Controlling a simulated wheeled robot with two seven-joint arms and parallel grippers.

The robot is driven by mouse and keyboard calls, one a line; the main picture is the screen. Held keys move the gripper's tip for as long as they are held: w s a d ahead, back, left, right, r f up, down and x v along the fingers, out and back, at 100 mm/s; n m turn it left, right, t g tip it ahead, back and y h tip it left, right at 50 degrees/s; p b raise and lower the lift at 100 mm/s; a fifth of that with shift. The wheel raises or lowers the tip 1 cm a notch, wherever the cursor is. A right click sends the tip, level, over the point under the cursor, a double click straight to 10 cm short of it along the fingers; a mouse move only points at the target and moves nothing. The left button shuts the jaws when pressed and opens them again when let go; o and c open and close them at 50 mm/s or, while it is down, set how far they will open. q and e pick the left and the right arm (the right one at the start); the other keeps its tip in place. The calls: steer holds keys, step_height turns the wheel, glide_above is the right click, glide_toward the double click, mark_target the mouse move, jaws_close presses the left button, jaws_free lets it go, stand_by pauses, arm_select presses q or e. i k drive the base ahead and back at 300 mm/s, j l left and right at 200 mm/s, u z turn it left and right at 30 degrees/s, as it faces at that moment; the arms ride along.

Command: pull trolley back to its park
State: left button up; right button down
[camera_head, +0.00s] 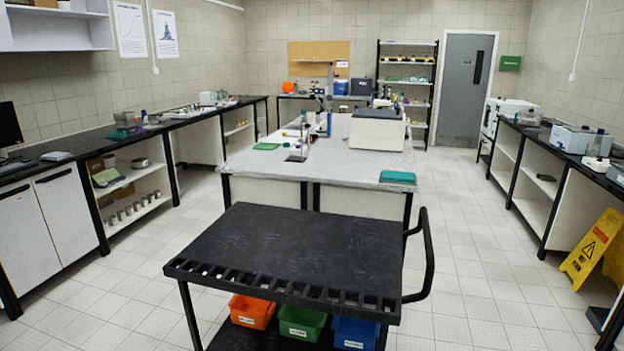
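A black trolley (290,247) stands in front of me at the lower middle of the head view. Its flat top is empty and has a row of slots along the near edge. A black push handle (428,255) rises at its right end. Its lower shelf holds an orange bin (252,311), a green bin (302,323) and a blue bin (355,333). The far side of the trolley is close to the near end of the white-topped island bench. Neither of my grippers shows in this view. No marked park for the trolley can be made out.
The island bench (260,171) carries a grey-white machine (377,129) and a teal item (397,177). Counters line the left (60,171) and right (545,135) walls. A yellow wet-floor sign (590,249) stands at right.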

mark_target(343, 257)
steer(key=i+j+z, duration=0.25)
steer(key=j, duration=0.4)
steer(key=i+j+z, duration=0.15)
steer(key=i+j, duration=0.1)
steer(key=j, duration=0.1)
